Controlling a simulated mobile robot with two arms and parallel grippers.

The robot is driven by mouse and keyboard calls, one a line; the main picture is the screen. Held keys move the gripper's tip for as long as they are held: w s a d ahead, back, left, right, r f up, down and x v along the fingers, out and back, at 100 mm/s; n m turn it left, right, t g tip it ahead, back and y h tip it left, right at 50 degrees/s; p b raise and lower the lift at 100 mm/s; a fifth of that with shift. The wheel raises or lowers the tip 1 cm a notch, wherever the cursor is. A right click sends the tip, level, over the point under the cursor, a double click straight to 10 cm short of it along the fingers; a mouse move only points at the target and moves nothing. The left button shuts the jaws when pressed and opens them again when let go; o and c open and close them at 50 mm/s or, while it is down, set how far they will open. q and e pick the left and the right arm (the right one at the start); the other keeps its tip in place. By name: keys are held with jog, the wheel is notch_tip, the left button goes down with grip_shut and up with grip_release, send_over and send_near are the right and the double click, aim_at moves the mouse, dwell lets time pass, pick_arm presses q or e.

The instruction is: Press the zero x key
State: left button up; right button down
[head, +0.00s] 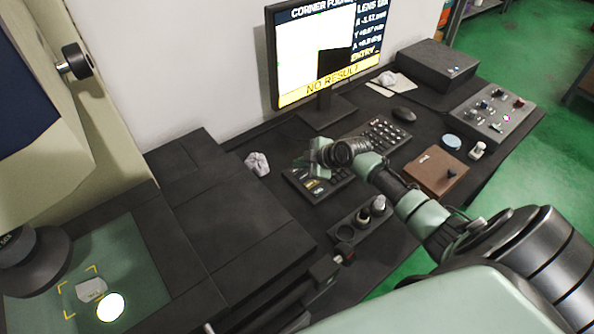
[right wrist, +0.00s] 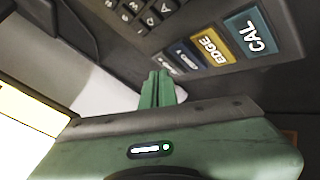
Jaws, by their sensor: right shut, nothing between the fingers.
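The dark key panel (head: 340,183) lies on the desk below the monitor, with my right gripper (head: 309,166) over its far left part. In the right wrist view, its coloured keys include a teal CAL key (right wrist: 253,34), a yellow EDGE key (right wrist: 211,46) and a blue key (right wrist: 184,57) with partly readable text. My right gripper's green fingers (right wrist: 158,88) are shut and empty beside the blue end of this row. I cannot make out the zero x key; the fingers and hand hide part of the panel. Whether the fingertips touch a key is unclear. My left gripper is not in view.
The monitor (head: 322,48) reads NO RESULT, with an ENTRY line. A lit stage (head: 140,262) lies at lower left.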

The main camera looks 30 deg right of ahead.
aim_at(300, 171)
jog(key=shift+f+b, duration=0.35)
dwell(0.6)
jog(key=shift+r, duration=0.1)
jog(key=shift+r+p, duration=0.6)
jog(key=shift+r, duration=0.1)
notch_tip(300, 171, up, 5)
jog(key=p, duration=0.4)
dwell(0.5)
jog(key=shift+s+f, duration=0.1)
dwell(0.8)
